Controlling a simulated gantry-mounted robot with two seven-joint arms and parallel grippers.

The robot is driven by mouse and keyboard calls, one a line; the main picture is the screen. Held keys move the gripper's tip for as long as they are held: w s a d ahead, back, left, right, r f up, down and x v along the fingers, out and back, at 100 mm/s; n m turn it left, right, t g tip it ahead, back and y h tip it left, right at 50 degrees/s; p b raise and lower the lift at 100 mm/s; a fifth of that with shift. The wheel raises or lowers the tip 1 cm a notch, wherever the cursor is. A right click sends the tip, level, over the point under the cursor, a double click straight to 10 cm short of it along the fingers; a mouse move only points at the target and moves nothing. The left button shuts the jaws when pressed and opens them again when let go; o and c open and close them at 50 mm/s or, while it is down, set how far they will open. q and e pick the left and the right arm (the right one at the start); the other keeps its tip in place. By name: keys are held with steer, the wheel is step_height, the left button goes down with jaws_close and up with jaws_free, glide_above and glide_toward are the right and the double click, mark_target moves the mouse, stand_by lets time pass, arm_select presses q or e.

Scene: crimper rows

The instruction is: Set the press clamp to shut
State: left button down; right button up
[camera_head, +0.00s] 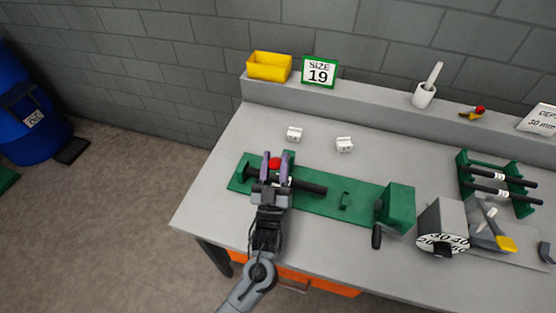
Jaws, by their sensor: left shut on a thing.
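The press is a long green base plate (325,203) on the grey bench, with a green block (397,206) and black crank handle (376,236) at its right end. The clamp is at its left end, where a red knob (275,163) shows. A black rod (310,187) lies across the clamp, pointing right. My left gripper (275,160) reaches over the front edge, its purple fingers on either side of the red knob, shut on the clamp lever. The fingers hide much of the clamp, so I cannot tell its exact position. My right gripper is out of view.
A dial box (441,222) and a green rack (497,184) with black-handled tools stand to the right.

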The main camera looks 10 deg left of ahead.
arm_select(q)
steer(key=shift+s+f, duration=0.25)
steer(key=shift+f, duration=0.05)
steer(key=c, duration=0.8)
jaws_free()
steer(key=shift+v, duration=3.75)
